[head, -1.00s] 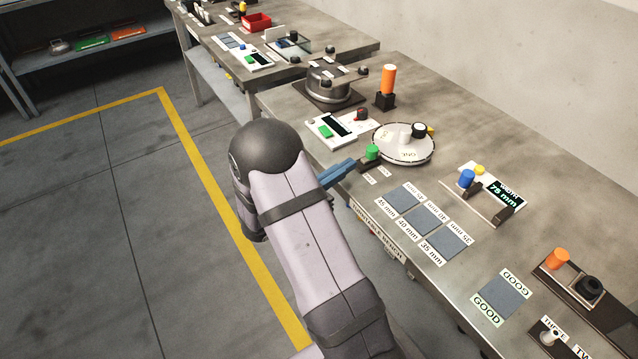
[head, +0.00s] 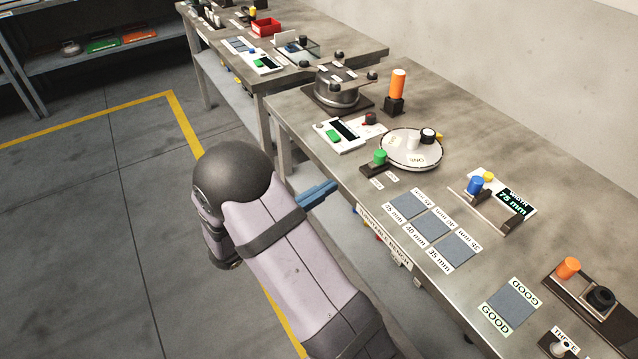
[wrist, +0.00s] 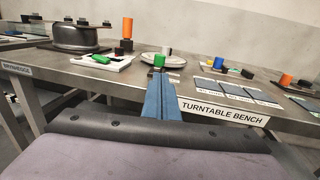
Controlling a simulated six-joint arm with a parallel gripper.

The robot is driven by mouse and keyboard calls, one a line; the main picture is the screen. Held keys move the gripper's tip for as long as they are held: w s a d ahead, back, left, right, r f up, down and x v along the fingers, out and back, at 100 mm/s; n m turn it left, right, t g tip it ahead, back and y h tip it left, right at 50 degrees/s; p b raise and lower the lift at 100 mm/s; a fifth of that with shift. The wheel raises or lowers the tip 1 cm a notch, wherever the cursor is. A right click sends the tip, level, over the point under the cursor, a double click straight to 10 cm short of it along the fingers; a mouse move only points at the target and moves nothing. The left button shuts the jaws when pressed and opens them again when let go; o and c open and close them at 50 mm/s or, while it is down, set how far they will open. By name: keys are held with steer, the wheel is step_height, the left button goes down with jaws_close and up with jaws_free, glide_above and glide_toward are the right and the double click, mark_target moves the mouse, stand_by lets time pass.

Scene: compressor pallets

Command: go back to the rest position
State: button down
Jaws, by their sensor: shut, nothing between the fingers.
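My gripper (head: 320,193) is shut and empty. In the head view its blue fingers are at the front edge of the turntable bench (head: 352,172), left of the grey pads. In the wrist view the blue fingers (wrist: 157,98) lie together and point at the bench (wrist: 92,75). A small green knob on a dark block (head: 380,158) stands on the bench beyond the fingertips, apart from them.
A white round turntable (head: 425,158), an orange cylinder (head: 398,84), a blue knob (head: 474,183) and grey labelled pads (head: 431,226) are on the bench. A second bench (head: 350,48) stands behind. The floor (head: 90,220) on the left is clear.

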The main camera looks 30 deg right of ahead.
steer(key=s+f+m+g+y, duration=0.3)
steer(key=s+f+y, duration=0.15)
steer(key=f, duration=0.35)
steer(key=s+a+f+m+g+y, duration=0.35)
steer(key=s+a+m, duration=0.2)
steer(key=s, duration=0.25)
steer(key=s+a+f+m+g+y, duration=0.2)
steer(key=s+a+f+m+y, duration=0.25)
steer(key=s+a, duration=0.3)
steer(key=a+r+m+t+y, duration=0.3)
steer(key=a+r+m+y, duration=0.1)
steer(key=a+m+y, duration=0.15)
steer(key=w+d+r+t+p, duration=0.1)
steer(key=w+r+p, duration=0.1)
steer(key=r+p, duration=0.6)
steer(key=w+r+m+t+p, duration=0.1)
steer(key=w+r+p, duration=0.1)
steer(key=r+p, duration=0.6)
step_height(320, 180, up, 5)
steer(key=shift+w+d+r+t, duration=0.1)
steer(key=shift+w+d+t, duration=0.15)
steer(key=shift+d+t, duration=0.1)
